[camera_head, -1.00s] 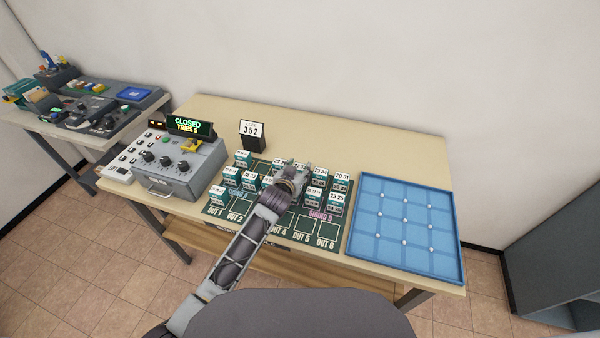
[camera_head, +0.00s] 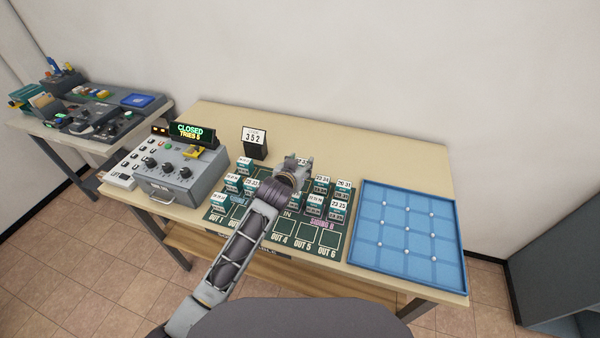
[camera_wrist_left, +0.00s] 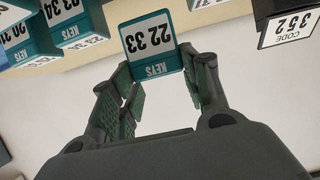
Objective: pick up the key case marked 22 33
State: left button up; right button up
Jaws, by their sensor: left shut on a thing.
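The key case marked 22 33 (camera_wrist_left: 150,42) is teal with a white label and shows upside down in the left wrist view. My left gripper (camera_wrist_left: 158,80) is shut on it, with a finger on each side. In the head view the left gripper (camera_head: 296,168) is over the back part of the green mat (camera_head: 285,245), and its hand hides most of the case there. My right gripper is not in view.
Other teal key cases (camera_head: 338,208) stand close around on the mat. A code stand reading 352 (camera_head: 254,142) is behind them. A grey control box (camera_head: 172,172) is at left, a blue compartment tray (camera_head: 405,265) at right. The table's back is clear.

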pick_arm(q)
jog(key=shift+r, duration=2.05)
